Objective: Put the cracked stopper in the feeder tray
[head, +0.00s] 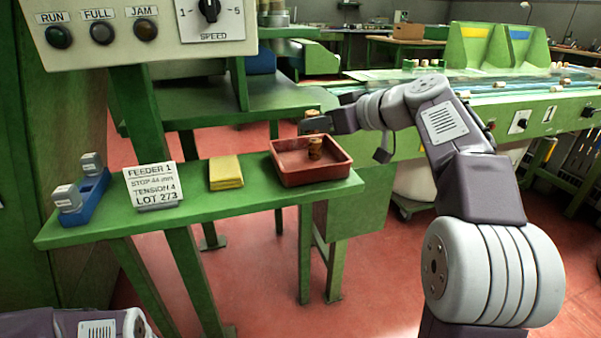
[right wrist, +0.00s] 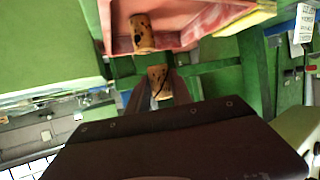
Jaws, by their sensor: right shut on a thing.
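My right gripper (head: 316,123) is shut on a cork stopper, just above the far rim of the red feeder tray (head: 284,176). In the right wrist view this held cracked stopper (right wrist: 159,76) shows a dark crack line and sits between the two fingers. In the head view only its top (head: 312,112) shows above the finger. My left gripper is out of view; only part of that arm shows at lower left.
The tray sits at the right end of a narrow green shelf (head: 110,222). Left of it are a yellow pad (head: 226,172), a feeder sign (head: 153,186) and a blue holder (head: 86,198) with grey-capped items. A control panel (head: 140,30) hangs above.

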